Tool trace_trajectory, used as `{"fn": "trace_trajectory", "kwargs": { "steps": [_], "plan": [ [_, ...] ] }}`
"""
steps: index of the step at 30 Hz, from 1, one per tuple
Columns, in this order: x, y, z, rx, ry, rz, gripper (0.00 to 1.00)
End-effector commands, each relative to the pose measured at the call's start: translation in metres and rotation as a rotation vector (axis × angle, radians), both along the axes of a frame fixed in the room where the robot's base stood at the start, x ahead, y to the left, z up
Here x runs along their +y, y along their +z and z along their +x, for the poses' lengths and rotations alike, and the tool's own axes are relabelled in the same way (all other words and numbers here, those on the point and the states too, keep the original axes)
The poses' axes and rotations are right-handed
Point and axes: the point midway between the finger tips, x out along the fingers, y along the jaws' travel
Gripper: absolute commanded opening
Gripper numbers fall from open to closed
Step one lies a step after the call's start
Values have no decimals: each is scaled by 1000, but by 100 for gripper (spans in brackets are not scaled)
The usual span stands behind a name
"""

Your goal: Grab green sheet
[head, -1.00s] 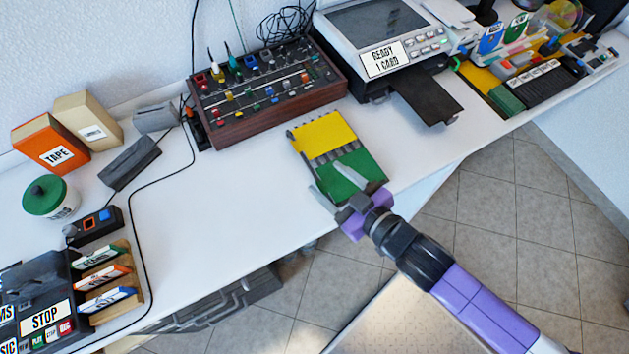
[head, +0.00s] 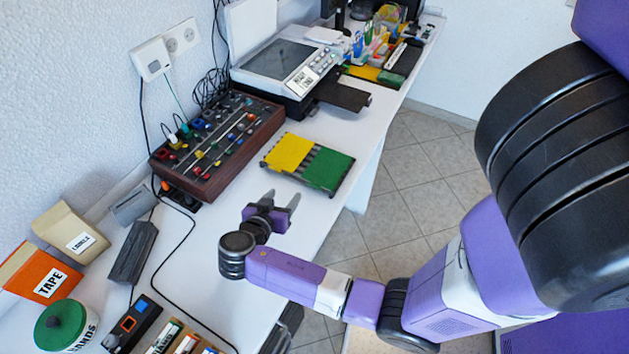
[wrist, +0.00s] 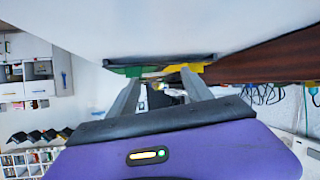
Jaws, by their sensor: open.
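The green sheet (head: 326,169) lies flat on the right half of a dark rack on the white table, beside a yellow sheet (head: 289,152) on the left half. My gripper (head: 282,198) is open and empty, low over the table on the near side of the rack, apart from it. In the wrist view my gripper (wrist: 161,80) has its two fingers spread and pointing at the rack. There the green sheet (wrist: 148,71) and the yellow sheet (wrist: 186,68) show edge-on just past the fingertips.
A wooden-sided control panel (head: 215,140) with knobs stands left of the rack. A printer (head: 290,65) with a dark output tray (head: 340,94) stands behind it. An orange tape box (head: 40,278) and a green-lidded tub (head: 64,325) are at lower left. A black cable crosses the table.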

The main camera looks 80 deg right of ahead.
Motion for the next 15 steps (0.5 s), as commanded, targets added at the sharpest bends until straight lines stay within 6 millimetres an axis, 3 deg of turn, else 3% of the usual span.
{"fn": "trace_trajectory", "kwargs": {
  "steps": [3,6,11,15],
  "plan": [
    [-3,3,-25,-29,-120,-44,58],
    [-2,7,-37,-65,-189,-67,58],
    [-2,7,-43,-107,-237,-78,58],
    [-14,3,-46,-113,-240,-78,58]
  ]
}}
